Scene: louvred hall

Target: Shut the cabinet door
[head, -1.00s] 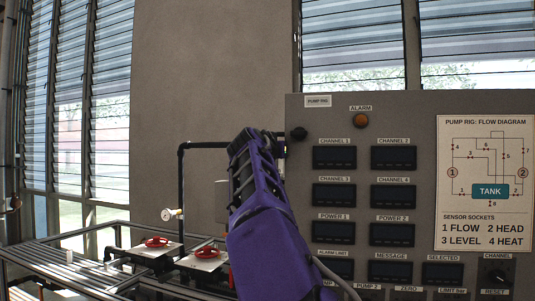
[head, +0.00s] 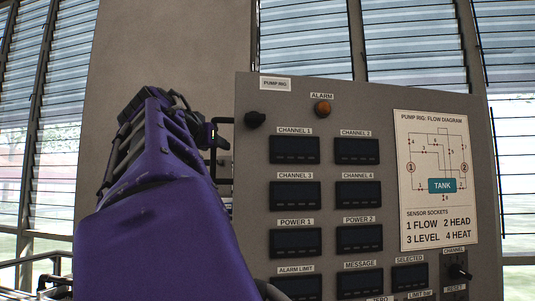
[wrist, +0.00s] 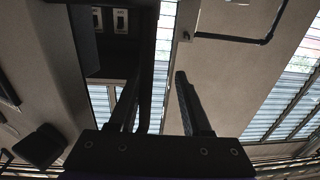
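In the wrist view my gripper (wrist: 158,76) has its two dark fingers spread apart. A dark upright bar (wrist: 151,60) shows between them, nearer the left finger; I cannot tell whether it touches or whether it is the door's edge. Left of it is a dark recess (wrist: 105,58) with small pale switch-like parts at its top, which looks like an open cabinet interior.
The panel carries several dark displays (head: 295,150), an orange alarm lamp (head: 323,108), a black knob (head: 255,119) and a flow diagram (head: 436,180).

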